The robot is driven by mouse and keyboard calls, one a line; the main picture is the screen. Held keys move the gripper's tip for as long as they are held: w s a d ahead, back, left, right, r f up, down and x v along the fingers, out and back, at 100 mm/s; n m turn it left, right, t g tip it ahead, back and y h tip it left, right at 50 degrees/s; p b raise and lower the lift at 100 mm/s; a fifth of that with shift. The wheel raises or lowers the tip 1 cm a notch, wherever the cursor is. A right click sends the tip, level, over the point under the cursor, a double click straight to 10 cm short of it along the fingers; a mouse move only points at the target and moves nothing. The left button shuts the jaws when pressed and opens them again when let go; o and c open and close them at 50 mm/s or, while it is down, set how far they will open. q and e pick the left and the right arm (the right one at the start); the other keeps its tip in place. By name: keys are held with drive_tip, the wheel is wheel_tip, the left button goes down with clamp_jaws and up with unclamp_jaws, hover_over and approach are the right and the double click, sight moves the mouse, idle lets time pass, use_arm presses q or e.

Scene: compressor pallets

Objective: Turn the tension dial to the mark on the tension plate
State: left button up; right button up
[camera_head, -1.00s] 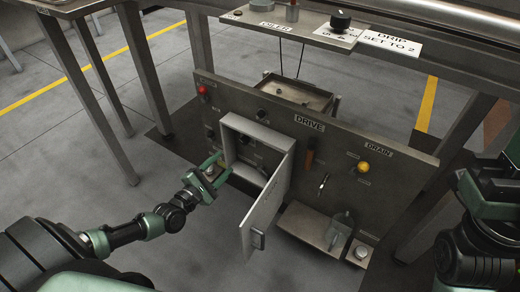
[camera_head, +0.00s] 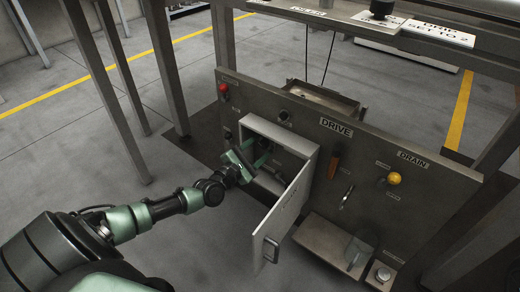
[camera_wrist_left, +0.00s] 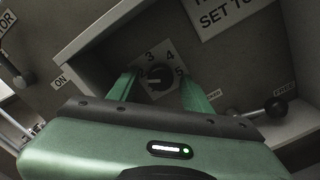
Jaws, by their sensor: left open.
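The black tension dial (camera_wrist_left: 157,76) sits on a pale plate (camera_wrist_left: 146,60) inside the open cabinet (camera_head: 300,140), in the left wrist view. The numbers 3, 4 and 5 show around the dial. A light line on the dial appears to point left. My left gripper (camera_wrist_left: 162,88) is open, with one green finger on each side of the dial. I cannot tell whether they touch it. In the head view my left gripper (camera_head: 250,160) reaches into the cabinet opening and largely hides the dial. A "SET TO" label (camera_wrist_left: 225,12) is cut off at the top. My right gripper is out of view.
The cabinet door (camera_head: 287,222) stands open to the right of my left gripper. A dark knob or lever (camera_wrist_left: 268,109) sits right of the dial.

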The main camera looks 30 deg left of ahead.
use_arm(q)
clamp_jaws()
